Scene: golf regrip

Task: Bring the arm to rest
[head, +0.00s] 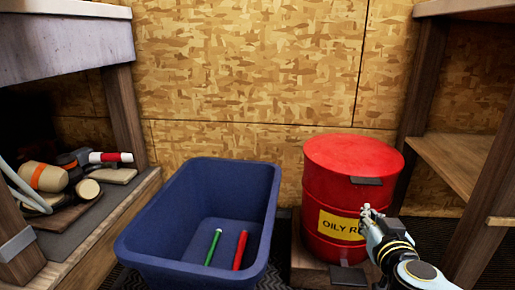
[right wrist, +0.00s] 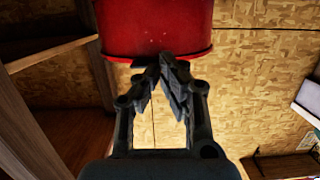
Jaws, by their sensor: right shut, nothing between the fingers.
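My right gripper (head: 367,212) shows in the head view in front of the red oily-rags drum, with its arm coming in from the lower right. In the right wrist view its fingers (right wrist: 160,65) come together at the tips, shut with nothing between them. The fingertips appear just below the drum's rim edge in that view; I cannot tell whether they touch it. My left gripper is in neither view.
The red drum (head: 345,160) stands on a low wooden base. A blue bin (head: 180,240) holds a green stick (head: 213,247) and a red stick (head: 240,250). Wooden shelving with tools (head: 60,180) stands left; another wooden shelf (head: 455,155) stands right.

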